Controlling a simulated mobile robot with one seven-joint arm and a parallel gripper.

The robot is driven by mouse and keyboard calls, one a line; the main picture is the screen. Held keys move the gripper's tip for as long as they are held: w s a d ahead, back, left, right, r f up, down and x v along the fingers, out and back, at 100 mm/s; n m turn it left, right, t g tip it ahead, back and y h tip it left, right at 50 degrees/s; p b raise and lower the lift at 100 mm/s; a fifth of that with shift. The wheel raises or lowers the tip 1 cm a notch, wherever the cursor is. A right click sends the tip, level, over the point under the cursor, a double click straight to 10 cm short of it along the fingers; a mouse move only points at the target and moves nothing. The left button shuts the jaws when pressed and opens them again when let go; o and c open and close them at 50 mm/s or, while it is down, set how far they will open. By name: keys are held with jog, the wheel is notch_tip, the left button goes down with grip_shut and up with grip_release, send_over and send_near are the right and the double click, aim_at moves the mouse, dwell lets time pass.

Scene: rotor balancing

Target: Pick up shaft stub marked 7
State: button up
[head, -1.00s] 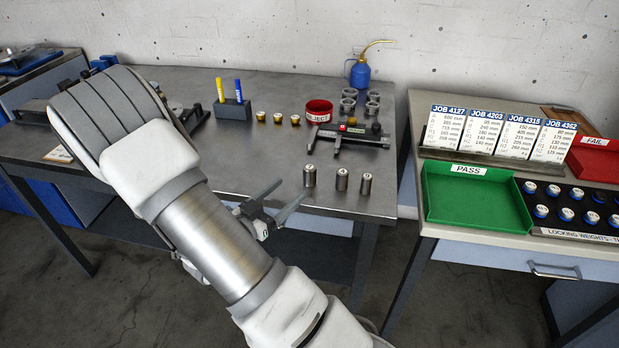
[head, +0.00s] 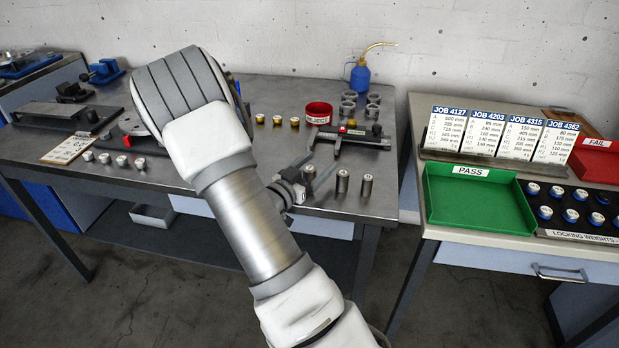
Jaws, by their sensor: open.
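Three small steel shaft stubs stand upright in a row near the front right of the grey bench. The left stub (head: 309,173) is partly hidden by my gripper (head: 316,180). The middle stub (head: 342,181) and the right stub (head: 366,185) stand clear. The marks on their tops are too small to read. My gripper is open, its fingers pointing right and reaching around or beside the left stub; I cannot tell which. It holds nothing visible.
Several pale pieces (head: 104,158) stand at the bench's left. A green pass tray (head: 478,205) is on the right bench. The bench right of the stubs is clear.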

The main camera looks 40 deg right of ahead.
jog(key=shift+c, duration=0.2)
grip_shut()
dwell(0.5)
